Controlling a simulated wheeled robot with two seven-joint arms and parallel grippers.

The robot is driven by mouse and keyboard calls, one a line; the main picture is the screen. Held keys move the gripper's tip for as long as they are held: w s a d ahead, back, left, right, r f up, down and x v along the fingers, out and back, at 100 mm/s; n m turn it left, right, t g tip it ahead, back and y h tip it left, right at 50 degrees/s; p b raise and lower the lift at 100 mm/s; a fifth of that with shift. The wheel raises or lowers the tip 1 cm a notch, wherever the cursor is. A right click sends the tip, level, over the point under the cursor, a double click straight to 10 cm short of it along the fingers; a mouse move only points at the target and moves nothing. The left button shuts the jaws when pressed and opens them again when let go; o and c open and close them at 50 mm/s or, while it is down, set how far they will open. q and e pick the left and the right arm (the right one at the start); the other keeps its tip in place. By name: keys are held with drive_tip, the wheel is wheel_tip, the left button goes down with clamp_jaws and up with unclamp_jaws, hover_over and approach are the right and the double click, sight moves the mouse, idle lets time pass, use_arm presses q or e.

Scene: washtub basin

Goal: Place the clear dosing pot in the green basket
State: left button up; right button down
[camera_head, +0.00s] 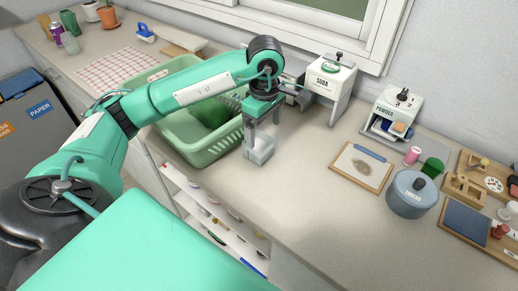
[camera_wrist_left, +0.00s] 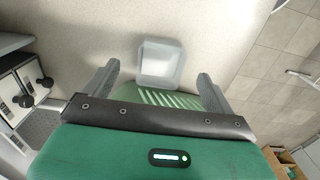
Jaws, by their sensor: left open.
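The clear dosing pot (camera_head: 261,152) is a small translucent square pot standing on the counter just right of the green basket. In the left wrist view the pot (camera_wrist_left: 162,62) shows its open top, ahead of and between my fingers, with a gap on each side. My left gripper (camera_head: 261,136) points down over the pot, open and holding nothing; its fingers also show in the left wrist view (camera_wrist_left: 158,72). The green basket (camera_head: 183,150) is partly hidden behind my left arm, with a darker green thing inside. My right gripper is not in view.
A soda dispenser (camera_head: 331,82) and a powder dispenser (camera_head: 393,113) stand along the wall. A wooden board (camera_head: 361,168), a grey-blue lidded pot (camera_head: 411,194) and wooden trays (camera_head: 466,222) lie to the right. The counter in front of the soda dispenser is clear.

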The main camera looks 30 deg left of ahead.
sight(262, 148)
use_arm(q)
wheel_tip(262, 148, down, 3)
drive_tip(key=shift+r, duration=0.1)
drive_tip(key=shift+s+f+p, duration=0.1)
drive_tip(key=shift+f+p, duration=0.3)
drive_tip(key=shift+f, duration=0.05)
drive_tip(key=f, duration=0.2)
drive_tip(key=f+p, duration=0.1)
drive_tip(key=f, duration=0.1)
drive_tip(key=shift+s+a, duration=0.1)
drive_tip(key=shift+a, duration=0.1)
drive_tip(key=shift+f, duration=0.2)
drive_tip(key=c, duration=1.2)
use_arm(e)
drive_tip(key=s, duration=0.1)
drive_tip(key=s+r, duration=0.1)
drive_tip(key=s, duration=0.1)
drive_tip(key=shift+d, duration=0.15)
use_arm(q)
drive_tip(key=shift+o, duration=0.2)
drive_tip(key=shift+r, duration=0.1)
